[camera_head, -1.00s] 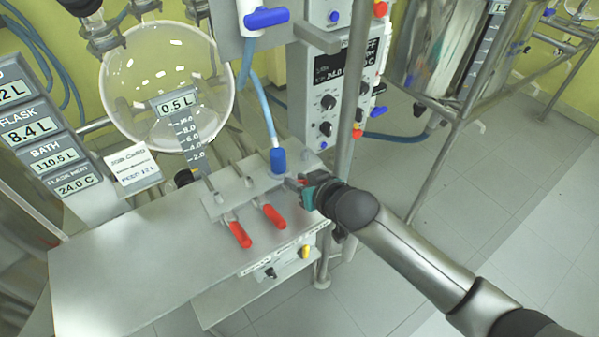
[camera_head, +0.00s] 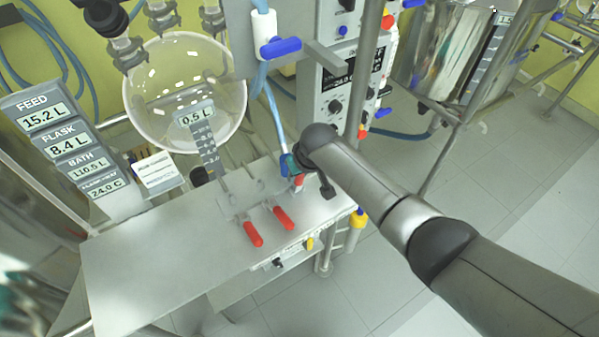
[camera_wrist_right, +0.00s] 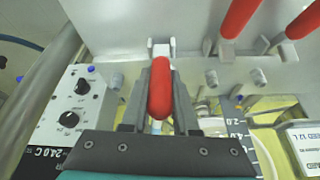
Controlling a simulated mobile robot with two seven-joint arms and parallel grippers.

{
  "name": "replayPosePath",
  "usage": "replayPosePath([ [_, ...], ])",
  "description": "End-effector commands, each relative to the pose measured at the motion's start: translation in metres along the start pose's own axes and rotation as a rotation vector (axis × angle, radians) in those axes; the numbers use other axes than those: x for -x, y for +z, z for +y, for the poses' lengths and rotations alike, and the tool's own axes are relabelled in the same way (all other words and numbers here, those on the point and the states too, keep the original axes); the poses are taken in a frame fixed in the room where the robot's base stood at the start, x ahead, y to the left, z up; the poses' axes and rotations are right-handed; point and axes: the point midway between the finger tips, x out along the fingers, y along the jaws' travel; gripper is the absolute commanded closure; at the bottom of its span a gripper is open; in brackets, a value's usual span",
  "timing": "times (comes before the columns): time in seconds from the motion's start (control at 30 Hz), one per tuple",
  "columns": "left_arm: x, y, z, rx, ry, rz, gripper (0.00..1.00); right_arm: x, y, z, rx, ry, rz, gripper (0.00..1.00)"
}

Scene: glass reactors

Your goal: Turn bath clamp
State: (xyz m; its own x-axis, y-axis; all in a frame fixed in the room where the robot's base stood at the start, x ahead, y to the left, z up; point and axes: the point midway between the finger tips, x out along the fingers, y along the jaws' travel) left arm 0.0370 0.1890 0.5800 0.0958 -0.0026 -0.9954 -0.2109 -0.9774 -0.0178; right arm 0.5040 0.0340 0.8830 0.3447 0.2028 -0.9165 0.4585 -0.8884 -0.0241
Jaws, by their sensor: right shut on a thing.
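A red clamp handle (camera_wrist_right: 160,88) sits between the fingers of my right gripper (camera_wrist_right: 160,100) in the right wrist view. The right gripper is shut on it. In the head view my right gripper (camera_head: 290,164) is at the far right corner of the metal bench, by the lower end of a blue hose. A bit of red (camera_head: 299,180) shows beside it; my arm hides most of the clamp. Two other red-handled clamps (camera_head: 252,234) (camera_head: 284,217) are nearer.
A round glass flask (camera_head: 185,95) hangs behind the bench (camera_head: 150,260). Display panels (camera_head: 65,145) stand at the left. A control box with knobs (camera_head: 340,95) and a metal post (camera_head: 362,70) stand close to my right arm.

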Motion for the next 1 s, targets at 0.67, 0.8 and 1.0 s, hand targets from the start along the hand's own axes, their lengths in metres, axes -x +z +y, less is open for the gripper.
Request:
replayPosePath([
  [0.67, -0.0012, 0.0016, 0.0008, -0.003, 0.001, -0.003, 0.50, -0.0026, 0.0010, -0.0016, 0.002, 0.016, -0.134, 1.00],
  [0.8, -0.0012, 0.0021, 0.0009, -0.004, 0.001, -0.004, 0.50, -0.0026, 0.0011, -0.0016, 0.002, 0.016, -0.134, 1.00],
  [1.0, -0.0011, 0.0029, 0.0012, -0.004, 0.002, -0.005, 0.50, -0.0027, 0.0013, -0.0015, 0.002, 0.016, -0.134, 0.64],
])
